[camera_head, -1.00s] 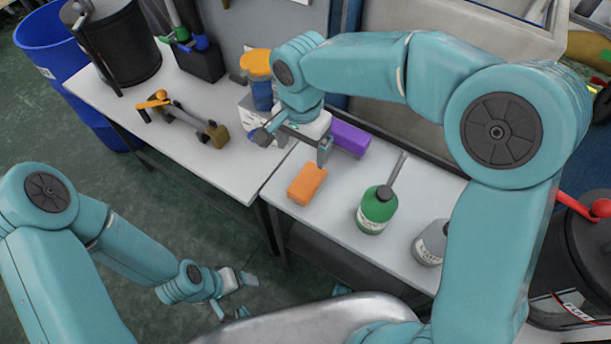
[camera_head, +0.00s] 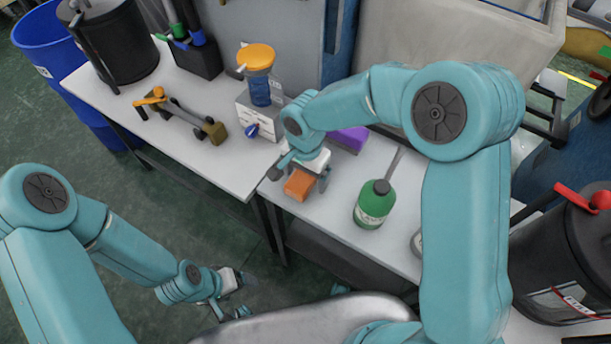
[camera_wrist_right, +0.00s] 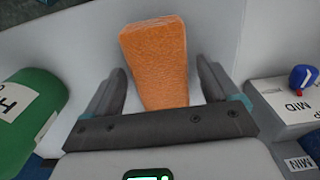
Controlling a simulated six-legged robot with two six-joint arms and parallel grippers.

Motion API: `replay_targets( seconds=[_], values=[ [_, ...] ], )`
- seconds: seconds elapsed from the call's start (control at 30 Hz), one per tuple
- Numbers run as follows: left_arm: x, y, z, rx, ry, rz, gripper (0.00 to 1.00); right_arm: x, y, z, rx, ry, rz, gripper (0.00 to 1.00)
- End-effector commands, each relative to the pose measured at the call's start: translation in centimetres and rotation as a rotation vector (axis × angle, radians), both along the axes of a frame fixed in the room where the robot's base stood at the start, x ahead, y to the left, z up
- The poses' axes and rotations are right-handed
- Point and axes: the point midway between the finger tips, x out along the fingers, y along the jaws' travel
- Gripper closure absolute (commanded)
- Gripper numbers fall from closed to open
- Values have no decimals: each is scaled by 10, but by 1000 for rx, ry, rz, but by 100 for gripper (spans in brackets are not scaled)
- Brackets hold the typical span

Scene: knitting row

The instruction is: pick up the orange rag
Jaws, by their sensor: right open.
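The orange rag (camera_head: 299,185) is a small block-shaped piece lying on the white table, near its front edge. My right gripper (camera_head: 298,178) is open and over the rag, with a finger showing on either side of it. In the right wrist view the rag (camera_wrist_right: 156,60) lies between the two open fingers of the gripper (camera_wrist_right: 160,88), with a gap on both sides, and extends beyond the fingertips. Whether the fingers reach down to the table is unclear. My left gripper (camera_head: 238,292) hangs low at the left, away from the tables, with its fingers apart.
A green bottle (camera_head: 374,205) stands right of the rag and a purple block (camera_head: 349,138) lies behind it. A white box (camera_head: 258,118) with a blue container (camera_head: 259,88) and orange lid is to the left. A clamp-like tool (camera_head: 182,115) lies on the left table.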

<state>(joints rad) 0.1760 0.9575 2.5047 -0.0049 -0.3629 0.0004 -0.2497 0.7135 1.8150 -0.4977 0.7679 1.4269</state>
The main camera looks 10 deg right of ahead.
Motion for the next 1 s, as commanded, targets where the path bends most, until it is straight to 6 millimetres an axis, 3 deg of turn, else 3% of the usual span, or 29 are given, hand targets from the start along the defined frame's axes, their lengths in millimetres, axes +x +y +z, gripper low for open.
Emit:
replay_targets(
  seconds=[0.07, 0.23, 0.27, 0.67, 0.83, 1.0],
  values=[
    [0, 0, 0, 0, 0, 0, 21, 0, 0, 0, 0, 0, 0, 12],
    [0, 0, 0, 0, 0, 0, 21, 0, 0, 1, 0, 0, 0, 64],
    [0, 0, 0, 0, 0, 0, 21, 0, 0, 1, 0, 0, 0, 67],
    [0, 0, 1, 0, 0, 0, 21, 1, 0, 9, 1, -3, -1, 67],
    [0, 0, 4, 0, 0, 0, 21, 1, 1, 36, 1, -6, 0, 67],
    [0, 0, 9, 0, 0, 0, 21, 1, 1, 86, 2, -8, -1, 67]
  ],
)
